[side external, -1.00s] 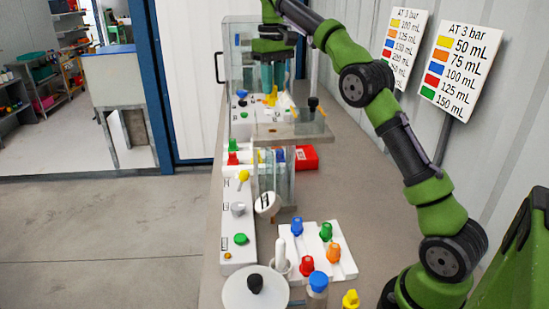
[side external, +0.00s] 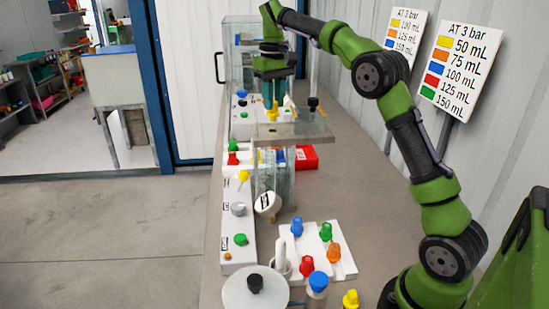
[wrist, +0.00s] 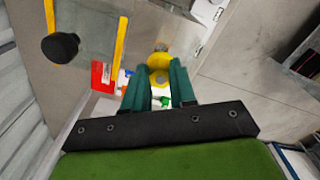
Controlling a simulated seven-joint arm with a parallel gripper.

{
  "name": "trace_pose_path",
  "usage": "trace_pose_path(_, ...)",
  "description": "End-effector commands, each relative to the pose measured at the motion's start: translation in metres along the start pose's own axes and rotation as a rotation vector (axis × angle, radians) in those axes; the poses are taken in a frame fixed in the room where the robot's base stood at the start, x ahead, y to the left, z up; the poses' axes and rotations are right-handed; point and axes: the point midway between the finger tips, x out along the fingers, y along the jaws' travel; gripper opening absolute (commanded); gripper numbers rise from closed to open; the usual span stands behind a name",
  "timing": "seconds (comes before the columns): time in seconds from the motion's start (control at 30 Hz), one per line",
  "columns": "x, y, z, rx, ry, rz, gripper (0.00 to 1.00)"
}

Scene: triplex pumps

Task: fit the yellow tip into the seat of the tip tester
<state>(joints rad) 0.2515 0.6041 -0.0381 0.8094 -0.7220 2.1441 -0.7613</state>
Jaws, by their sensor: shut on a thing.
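My gripper (side external: 270,98) points down, with its teal fingers closed on the yellow tip (side external: 272,112). In the wrist view, the yellow tip (wrist: 160,62) shows between the ends of the fingers (wrist: 160,82). The tip hangs upright near the far left edge of a clear box's top plate (side external: 300,133). A tall clear cabinet (side external: 240,50) stands behind the gripper, with white control units at its foot. I cannot tell for certain which part is the tester's seat, or whether the tip touches anything below it.
A black knob (side external: 313,103) stands on the clear top plate, close right of the fingers. In front are a white tray (side external: 345,268) with coloured tips, a blue-capped bottle (side external: 318,283) and another yellow tip (side external: 350,299). The right bench side is clear.

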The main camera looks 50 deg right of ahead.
Motion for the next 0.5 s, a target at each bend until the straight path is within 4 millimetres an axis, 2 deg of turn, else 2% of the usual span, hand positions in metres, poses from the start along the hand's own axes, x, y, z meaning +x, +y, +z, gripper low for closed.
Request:
trace_pose_path(0.2, 0.012, 0.0, 0.0, 0.001, 0.001, -0.002, 0.0)
trace_pose_path(0.5, 0.015, -0.001, 0.0, 0.001, 0.002, -0.002, 0.0)
